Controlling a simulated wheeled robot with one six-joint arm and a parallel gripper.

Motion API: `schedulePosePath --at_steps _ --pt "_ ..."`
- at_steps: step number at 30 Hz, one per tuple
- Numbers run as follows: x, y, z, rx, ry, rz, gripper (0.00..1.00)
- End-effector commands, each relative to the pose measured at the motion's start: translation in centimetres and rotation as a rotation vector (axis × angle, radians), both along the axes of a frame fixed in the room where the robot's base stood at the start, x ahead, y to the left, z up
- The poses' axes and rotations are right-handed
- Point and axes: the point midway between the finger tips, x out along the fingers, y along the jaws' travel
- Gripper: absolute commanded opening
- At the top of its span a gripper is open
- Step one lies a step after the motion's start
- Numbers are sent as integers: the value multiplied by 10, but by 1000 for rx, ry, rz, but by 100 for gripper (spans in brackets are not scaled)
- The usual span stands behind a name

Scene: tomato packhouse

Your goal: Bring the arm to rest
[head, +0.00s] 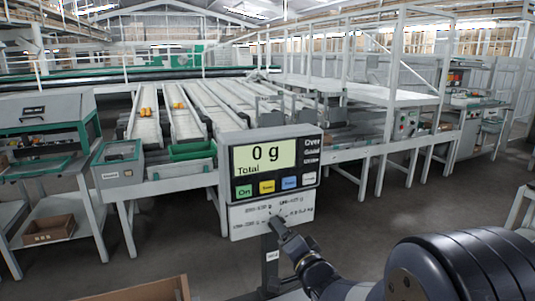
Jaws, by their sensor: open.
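My arm (455,268) reaches in from the lower right of the head view, its big dark joint close to the camera. It runs left to a small dark wrist (312,268). My gripper (279,226) is at the far end, small and dark, in front of the white label plate under the scale display. It is open, and I see nothing held in it. Whether it touches the plate or is only in line with it, I cannot tell.
The scale display (276,160) reads 0 g on a dark post (270,262). A cardboard box (140,291) is at the bottom edge. Behind stand sorting lanes (205,95) with a few orange fruits, a grey machine (40,112) and a railed frame (400,95). Grey floor (390,205) lies open at right.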

Motion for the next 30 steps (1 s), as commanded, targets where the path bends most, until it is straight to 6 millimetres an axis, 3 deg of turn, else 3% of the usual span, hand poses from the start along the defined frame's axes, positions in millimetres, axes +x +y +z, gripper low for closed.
schedulePosePath --at_steps 13,30 --pt "-82 -35 1 -1 -1 -4 61" --pt "22 10 0 -10 -6 1 61"
